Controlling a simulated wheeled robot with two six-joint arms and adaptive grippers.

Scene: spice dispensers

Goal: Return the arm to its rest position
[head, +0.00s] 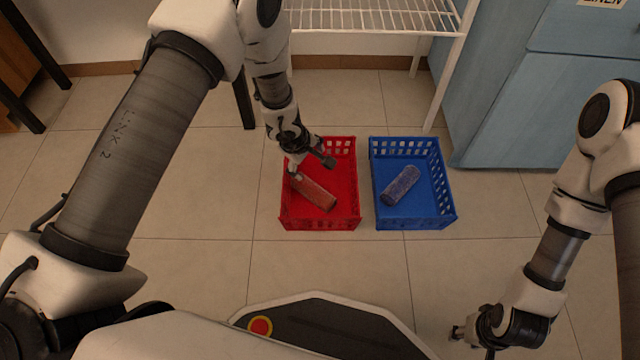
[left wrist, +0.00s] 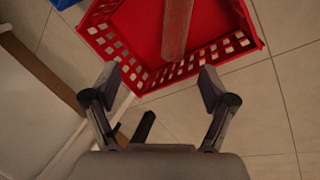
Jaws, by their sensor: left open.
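My left gripper (head: 310,166) is over the back part of the red basket (head: 345,221). Its two fingers are spread apart with nothing between them in the left wrist view (left wrist: 158,92). A reddish spice dispenser (head: 316,194) lies tilted inside the red basket. In the left wrist view the dispenser (left wrist: 176,28) shows beyond the fingertips, apart from them, with the red basket's perforated wall (left wrist: 190,66) nearer. My right gripper (head: 472,338) hangs low at the bottom right, away from the baskets. It is too small and partly hidden to tell whether it is open.
A blue basket (head: 420,219) holding a blue speckled dispenser (head: 400,186) stands just right of the red one. A white wire rack (head: 375,20) stands behind, and a blue cabinet (head: 555,110) at the back right. The tiled floor in front of the baskets is clear.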

